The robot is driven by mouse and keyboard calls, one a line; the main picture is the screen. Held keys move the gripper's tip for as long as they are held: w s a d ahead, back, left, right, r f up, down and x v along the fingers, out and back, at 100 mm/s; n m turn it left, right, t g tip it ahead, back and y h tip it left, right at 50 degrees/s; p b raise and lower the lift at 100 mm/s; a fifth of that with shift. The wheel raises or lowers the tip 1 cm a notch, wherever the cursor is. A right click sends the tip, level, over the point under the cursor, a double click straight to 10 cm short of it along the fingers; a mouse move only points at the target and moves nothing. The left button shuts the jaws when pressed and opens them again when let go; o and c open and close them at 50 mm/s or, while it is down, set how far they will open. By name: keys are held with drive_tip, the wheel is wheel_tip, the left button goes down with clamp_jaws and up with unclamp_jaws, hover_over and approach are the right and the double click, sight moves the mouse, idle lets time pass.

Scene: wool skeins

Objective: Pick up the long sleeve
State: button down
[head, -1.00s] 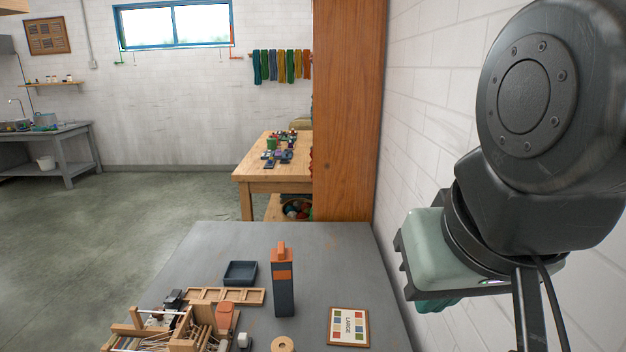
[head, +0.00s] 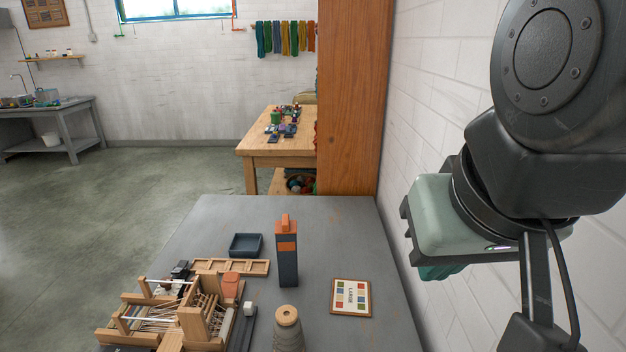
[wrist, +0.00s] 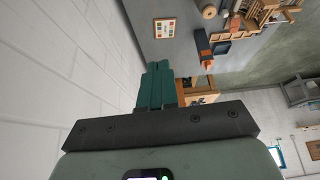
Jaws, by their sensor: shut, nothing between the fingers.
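A tall dark grey piece with an orange band and an orange top (head: 287,255) stands upright on the grey table in the head view. It is the only long, sleeve-like thing I see, but I cannot tell for sure that it is the long sleeve. My gripper (head: 441,272) is at the right, beside the white wall, above and apart from the tabletop things. In the wrist view my gripper (wrist: 155,82) has its teal fingers together and empty. The tall piece shows there beyond them, small, with its orange part (wrist: 207,56) visible.
The grey table (head: 335,225) also carries a framed card (head: 351,298), a dark tray (head: 246,245), a wooden compartment rack (head: 231,266), a small loom (head: 165,318) and a grey cone (head: 289,334). A wooden cabinet (head: 350,95) and wall (head: 440,90) bound the right side.

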drive_tip(key=shift+c, duration=0.8)
unclamp_jaws()
drive_tip(key=t+y, duration=0.2)
drive_tip(key=t, duration=0.7)
hover_over(286, 234)
drive_tip(key=s+d, duration=0.2)
drive_tip(key=d, duration=0.1)
wheel_tip(286, 234, down, 17)
drive_tip(key=a+f+t, duration=0.1)
drive_tip(key=f, duration=0.2)
drive_tip(key=a+f+t, duration=0.1)
drive_tip(key=f, duration=0.3)
drive_tip(key=f+t, duration=0.1)
drive_tip(key=f, duration=0.2)
drive_tip(key=shift+s+a+f+n, duration=0.3)
drive_tip(key=shift+a, duration=0.1)
drive_tip(key=shift+w+a, duration=0.2)
drive_tip(key=shift+w, duration=1.65)
drive_tip(key=shift+w+a, duration=0.15)
drive_tip(key=shift+w, duration=1.65)
